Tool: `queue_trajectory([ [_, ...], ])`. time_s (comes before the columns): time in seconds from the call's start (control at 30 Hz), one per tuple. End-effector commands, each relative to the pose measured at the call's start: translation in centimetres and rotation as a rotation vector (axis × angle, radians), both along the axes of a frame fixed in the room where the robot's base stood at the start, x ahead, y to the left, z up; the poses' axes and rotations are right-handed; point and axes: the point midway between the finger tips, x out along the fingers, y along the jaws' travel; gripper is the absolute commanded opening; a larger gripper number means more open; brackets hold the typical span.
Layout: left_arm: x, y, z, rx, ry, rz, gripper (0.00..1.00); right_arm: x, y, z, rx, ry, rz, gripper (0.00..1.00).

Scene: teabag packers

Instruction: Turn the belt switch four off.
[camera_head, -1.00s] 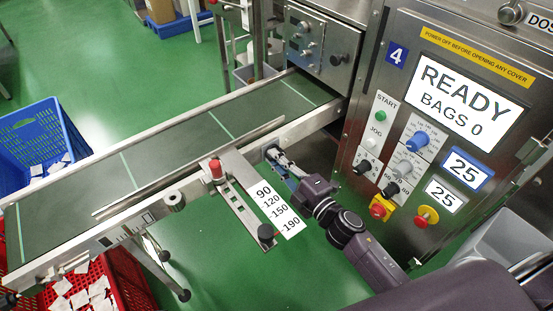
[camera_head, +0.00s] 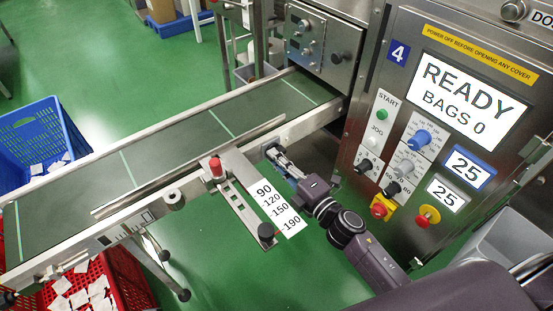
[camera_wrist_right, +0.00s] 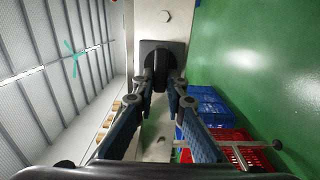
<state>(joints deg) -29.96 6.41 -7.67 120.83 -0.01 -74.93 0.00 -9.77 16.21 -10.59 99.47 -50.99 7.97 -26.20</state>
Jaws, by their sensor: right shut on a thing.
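The belt switch (camera_head: 270,147), a black knob on a dark block, sits on the metal side rail of the belt, near the machine labelled 4. My right gripper (camera_head: 279,157) reaches up to it from the lower right and partly hides it. In the right wrist view the switch's dark block and upright knob (camera_wrist_right: 161,62) are straight ahead. The fingertips of my right gripper (camera_wrist_right: 162,88) stand on both sides of the knob's lower part, shut on it. The exact angle of the knob is hard to read. My left gripper is not in view.
The green conveyor belt (camera_head: 165,142) runs beside the gripper. A slotted guide bracket with a size scale (camera_head: 277,208) is just left of my arm. The control panel (camera_head: 437,130) reads READY, BAGS 0. Blue (camera_head: 37,125) and red crates (camera_head: 127,272) stand at the left.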

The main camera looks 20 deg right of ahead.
Motion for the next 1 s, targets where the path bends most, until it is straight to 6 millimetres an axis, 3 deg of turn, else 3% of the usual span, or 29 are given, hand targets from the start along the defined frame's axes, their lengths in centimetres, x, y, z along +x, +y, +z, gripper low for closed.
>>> queue_trajectory([
  [0.07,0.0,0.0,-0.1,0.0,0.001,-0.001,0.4,-0.1,0.1,-0.2,-0.003,0.002,0.002,0.0],
  [0.1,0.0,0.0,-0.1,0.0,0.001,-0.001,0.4,-0.1,0.1,-0.2,-0.003,0.002,0.002,0.16],
  [0.23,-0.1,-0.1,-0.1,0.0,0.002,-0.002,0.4,-0.1,0.0,-0.1,-0.002,0.002,0.001,0.29],
  [0.63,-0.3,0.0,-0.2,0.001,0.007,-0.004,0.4,-0.8,-0.3,-0.1,-0.001,0.002,0.0,0.29],
  [1.0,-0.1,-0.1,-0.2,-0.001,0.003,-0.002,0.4,-7.0,-2.5,-0.2,-0.002,0.005,0.0,0.29],
])
